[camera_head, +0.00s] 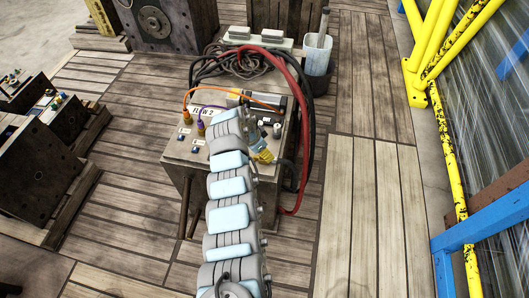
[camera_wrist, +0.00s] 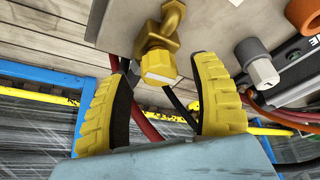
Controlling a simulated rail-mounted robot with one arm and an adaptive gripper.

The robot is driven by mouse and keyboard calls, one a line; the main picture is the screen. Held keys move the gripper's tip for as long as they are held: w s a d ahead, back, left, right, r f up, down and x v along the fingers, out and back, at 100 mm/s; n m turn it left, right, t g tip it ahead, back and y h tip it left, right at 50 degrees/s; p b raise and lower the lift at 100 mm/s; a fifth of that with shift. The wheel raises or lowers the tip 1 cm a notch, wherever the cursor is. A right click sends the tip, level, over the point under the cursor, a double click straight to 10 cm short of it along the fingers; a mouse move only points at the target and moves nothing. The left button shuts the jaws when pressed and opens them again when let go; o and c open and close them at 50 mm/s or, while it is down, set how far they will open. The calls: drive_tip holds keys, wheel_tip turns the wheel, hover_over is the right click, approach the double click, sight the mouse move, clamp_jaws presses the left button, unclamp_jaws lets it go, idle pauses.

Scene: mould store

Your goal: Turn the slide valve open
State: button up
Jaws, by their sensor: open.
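My gripper (camera_wrist: 158,92) has two yellow ribbed fingers spread wide apart and holds nothing. Between and just beyond the fingertips is a brass-yellow valve-like fitting (camera_wrist: 158,48) with a bent neck and a faceted end, on the pale box face. I see no contact between it and the fingers. No label marks it as the slide valve, so I cannot tell for sure that it is. In the head view my gripper (camera_head: 263,157) is at the right side of the box (camera_head: 186,168) labelled FLOW 2; the fitting cannot be made out there.
A grey connector (camera_wrist: 257,64) and an orange ring (camera_wrist: 302,14) are right of the fitting. Red hoses (camera_head: 302,130) and black hoses loop along the box's right side. A clear container (camera_head: 317,52) stands behind. Yellow rails (camera_head: 440,60) stand right; planks between are clear.

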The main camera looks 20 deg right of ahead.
drive_tip(key=shift+d+f, duration=0.25)
drive_tip(key=shift+f, duration=0.3)
clamp_jaws()
